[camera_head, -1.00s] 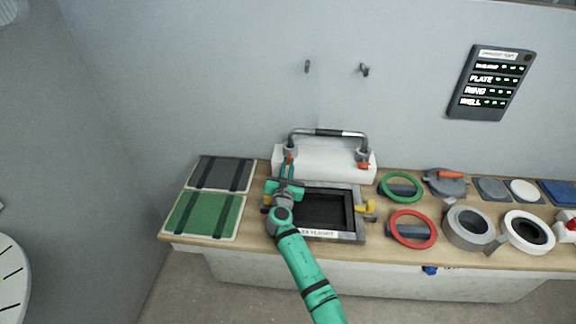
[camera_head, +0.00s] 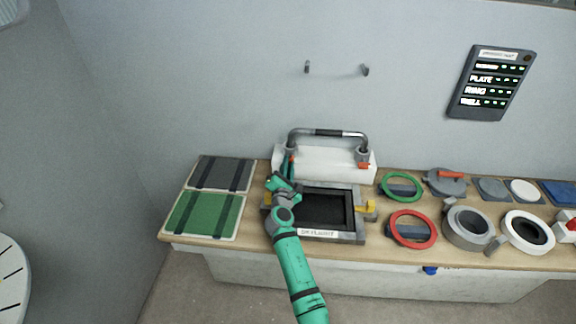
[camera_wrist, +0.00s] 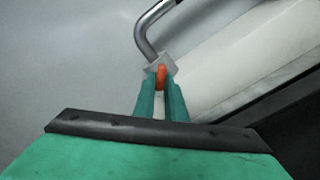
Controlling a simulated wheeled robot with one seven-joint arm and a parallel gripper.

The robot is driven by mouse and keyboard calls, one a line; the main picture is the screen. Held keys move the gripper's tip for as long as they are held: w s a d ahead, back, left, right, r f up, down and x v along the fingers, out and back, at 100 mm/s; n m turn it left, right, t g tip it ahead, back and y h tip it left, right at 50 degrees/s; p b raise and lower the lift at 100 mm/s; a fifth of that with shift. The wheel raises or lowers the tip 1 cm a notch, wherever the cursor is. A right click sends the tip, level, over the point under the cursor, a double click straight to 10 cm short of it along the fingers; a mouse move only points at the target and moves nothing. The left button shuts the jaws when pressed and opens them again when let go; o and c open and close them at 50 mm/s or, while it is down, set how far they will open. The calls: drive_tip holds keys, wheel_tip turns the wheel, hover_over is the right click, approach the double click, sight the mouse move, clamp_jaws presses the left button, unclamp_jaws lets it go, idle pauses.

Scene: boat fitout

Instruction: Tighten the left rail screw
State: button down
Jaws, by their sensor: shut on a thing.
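The rail (camera_head: 328,133) is a grey bar with a dark middle on a white block (camera_head: 325,165) at the back of the bench. Its right foot carries an orange-red screw (camera_head: 364,166). The left rail screw is an orange piece (camera_wrist: 161,76) at the grey left foot in the wrist view. My gripper (camera_wrist: 161,98) is shut on this screw, one teal finger on each side. In the head view my gripper (camera_head: 289,170) reaches the left foot and mostly hides the screw.
A dark-framed skylight (camera_head: 320,234) with yellow latches lies just in front. Green (camera_head: 202,214) and grey (camera_head: 222,173) panels lie left. A green ring (camera_head: 402,178), a red ring (camera_head: 431,240) and round fittings fill the bench's right. A lit board (camera_head: 489,84) hangs on the wall.

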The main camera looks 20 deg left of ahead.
drive_tip(key=m, duration=0.3)
drive_tip(key=shift+m, duration=2.1)
drive_tip(key=c, duration=1.8)
unclamp_jaws()
drive_tip(key=v, duration=1)
drive_tip(key=shift+s+d, duration=0.1)
drive_tip(key=shift+s, duration=0.3)
